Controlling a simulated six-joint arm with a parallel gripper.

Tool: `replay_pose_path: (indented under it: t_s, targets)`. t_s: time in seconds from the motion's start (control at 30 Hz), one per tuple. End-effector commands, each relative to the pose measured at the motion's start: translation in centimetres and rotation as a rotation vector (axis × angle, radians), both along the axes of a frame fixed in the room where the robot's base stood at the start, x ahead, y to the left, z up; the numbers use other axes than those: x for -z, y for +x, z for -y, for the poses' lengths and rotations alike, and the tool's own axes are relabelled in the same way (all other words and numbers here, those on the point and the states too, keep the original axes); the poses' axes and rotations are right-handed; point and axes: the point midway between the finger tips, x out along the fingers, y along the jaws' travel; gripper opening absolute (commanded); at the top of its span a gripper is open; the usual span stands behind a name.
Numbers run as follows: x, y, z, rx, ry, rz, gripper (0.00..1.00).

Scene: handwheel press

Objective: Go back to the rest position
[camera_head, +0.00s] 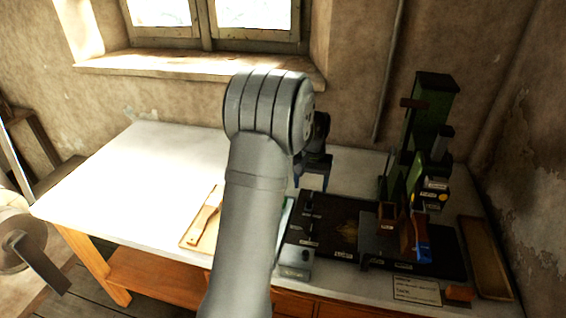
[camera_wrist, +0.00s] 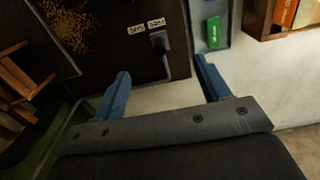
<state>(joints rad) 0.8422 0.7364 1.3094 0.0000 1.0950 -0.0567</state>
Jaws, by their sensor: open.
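My gripper (camera_head: 312,180) hangs above the back of the white table (camera_head: 140,165), just past the dark board (camera_head: 335,215), with its two fingers apart. In the wrist view my gripper (camera_wrist: 162,70) shows two blue fingers spread wide with nothing between them. The pale table top shows below them. The green press (camera_head: 425,130) stands upright to the right of my gripper, apart from it. My arm covers the middle of the table in the head view.
A wooden board with a brush (camera_head: 205,220) lies left of my arm. A blue-handled tool (camera_head: 421,240) and a small brown box (camera_head: 387,215) are by the press. A wooden tray (camera_head: 485,257) lies at the right edge. The table's left part is clear.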

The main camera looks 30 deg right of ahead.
Motion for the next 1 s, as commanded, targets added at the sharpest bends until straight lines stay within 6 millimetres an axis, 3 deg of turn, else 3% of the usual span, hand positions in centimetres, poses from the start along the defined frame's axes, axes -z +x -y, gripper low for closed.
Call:
replay_pose_path:
  t_s: [0.57, 1.0]
  targets:
    - [8.2, -0.1, -0.1, 0.0, 0.002, -0.002, 0.69]
    - [7.9, -1.1, 1.1, 0.0, 0.001, -0.001, 0.69]
